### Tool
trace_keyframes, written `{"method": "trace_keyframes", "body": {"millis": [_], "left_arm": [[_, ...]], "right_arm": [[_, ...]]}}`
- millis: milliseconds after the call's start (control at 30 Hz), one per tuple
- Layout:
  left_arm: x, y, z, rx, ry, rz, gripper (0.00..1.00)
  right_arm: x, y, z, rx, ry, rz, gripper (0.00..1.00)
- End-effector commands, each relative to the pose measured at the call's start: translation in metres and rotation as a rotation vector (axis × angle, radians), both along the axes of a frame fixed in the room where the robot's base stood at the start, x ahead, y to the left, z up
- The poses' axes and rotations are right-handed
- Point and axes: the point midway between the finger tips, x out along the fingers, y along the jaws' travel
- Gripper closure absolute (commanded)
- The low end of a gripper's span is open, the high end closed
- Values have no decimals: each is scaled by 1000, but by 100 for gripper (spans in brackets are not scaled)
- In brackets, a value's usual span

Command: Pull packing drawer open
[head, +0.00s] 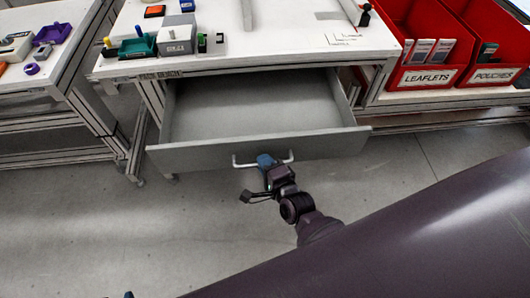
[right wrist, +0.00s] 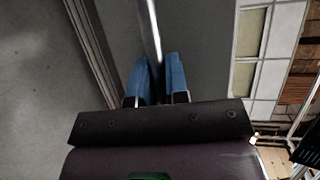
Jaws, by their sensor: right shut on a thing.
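The grey packing drawer (head: 250,112) under the white packing bench stands pulled out, and its inside looks empty. Its front panel (head: 200,157) carries a pale bar handle (head: 285,157). My right gripper (head: 266,160) is at the middle of this handle, with its blue fingers shut on it. In the right wrist view the two blue fingers (right wrist: 155,78) close around the light handle bar (right wrist: 152,25), beside the grey drawer front (right wrist: 205,40). The fingers hide part of the handle.
The packing bench (head: 270,40) holds small coloured blocks and trays at its left. Red bins (head: 425,78) labelled leaflets and pouches stand to the right. Another bench (head: 50,75) stands at the left. The grey floor (head: 200,220) before the drawer is clear.

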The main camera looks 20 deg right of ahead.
Motion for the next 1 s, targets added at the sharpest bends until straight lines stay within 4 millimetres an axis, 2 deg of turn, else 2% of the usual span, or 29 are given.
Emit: {"method": "trace_keyframes", "body": {"millis": [433, 467, 600, 1000], "left_arm": [[-4, -1, -1, -5, 8, 9, 57], [-4, -1, -1, -5, 8, 9, 57], [-4, -1, -1, -5, 8, 9, 57], [-1, 0, 2, 0, 0, 3, 57]], "right_arm": [[-4, 1, 0, -1, -1, 0, 100], [-4, 1, 0, -1, -1, 0, 84], [-4, 1, 0, -1, -1, 0, 62], [-10, 0, 2, 0, -1, 0, 61]]}}
